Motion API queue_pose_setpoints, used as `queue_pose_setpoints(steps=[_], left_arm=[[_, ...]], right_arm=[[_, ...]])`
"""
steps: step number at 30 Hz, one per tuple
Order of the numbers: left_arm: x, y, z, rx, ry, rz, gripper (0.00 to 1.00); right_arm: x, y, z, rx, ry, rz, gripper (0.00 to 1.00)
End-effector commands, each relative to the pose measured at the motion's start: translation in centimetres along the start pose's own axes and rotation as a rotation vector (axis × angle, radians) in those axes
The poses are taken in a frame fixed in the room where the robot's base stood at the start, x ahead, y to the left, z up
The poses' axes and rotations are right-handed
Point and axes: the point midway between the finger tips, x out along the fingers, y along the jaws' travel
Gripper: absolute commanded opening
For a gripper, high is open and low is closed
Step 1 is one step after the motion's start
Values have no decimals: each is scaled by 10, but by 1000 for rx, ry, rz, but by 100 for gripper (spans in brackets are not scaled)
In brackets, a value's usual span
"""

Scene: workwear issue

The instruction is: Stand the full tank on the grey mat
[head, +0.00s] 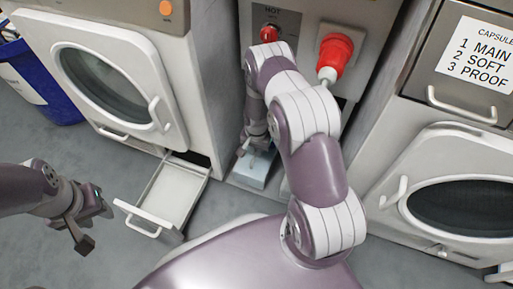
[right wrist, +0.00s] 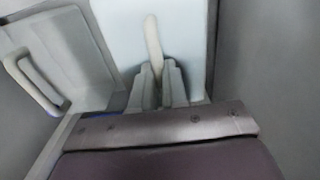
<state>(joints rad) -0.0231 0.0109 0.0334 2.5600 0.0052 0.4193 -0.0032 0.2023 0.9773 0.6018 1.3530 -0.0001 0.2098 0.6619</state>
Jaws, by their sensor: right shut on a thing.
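A pale blue box-shaped tank (head: 252,172) stands low in the narrow bay between the two machines. In the right wrist view the tank (right wrist: 122,30) fills the top middle, with a cream handle (right wrist: 153,45) on it. My right gripper (head: 250,148) is at the tank's top, and in the right wrist view its fingers (right wrist: 158,82) are closed around the handle. My left gripper (head: 93,226) is empty and open over the floor at the left. I cannot pick out the grey mat for certain, nor see how full the tank is.
An open white drawer (head: 172,192) juts out beneath the left machine (head: 105,75), just left of the tank. Another machine (head: 450,190) stands at the right, and a blue bin (head: 40,90) at the far left.

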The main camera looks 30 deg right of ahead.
Motion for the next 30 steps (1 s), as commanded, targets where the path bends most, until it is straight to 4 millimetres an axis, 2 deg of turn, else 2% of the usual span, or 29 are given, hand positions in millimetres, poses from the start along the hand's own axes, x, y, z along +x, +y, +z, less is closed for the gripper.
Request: queue_pose_setpoints(steps=[25, 26, 28, 30], left_arm=[[5, 0, 1, 0, 0, 0, 38], [5, 0, 0, 0, 0, 0, 38], [4, 0, 0, 0, 0, 0, 38], [4, 0, 0, 0, 0, 0, 38]], right_arm=[[7, -1, -1, 0, 3, -2, 0], [6, -1, -1, 0, 3, -2, 20], [6, -1, -1, 0, 2, -2, 43], [7, -1, -1, 0, 2, -1, 43]])
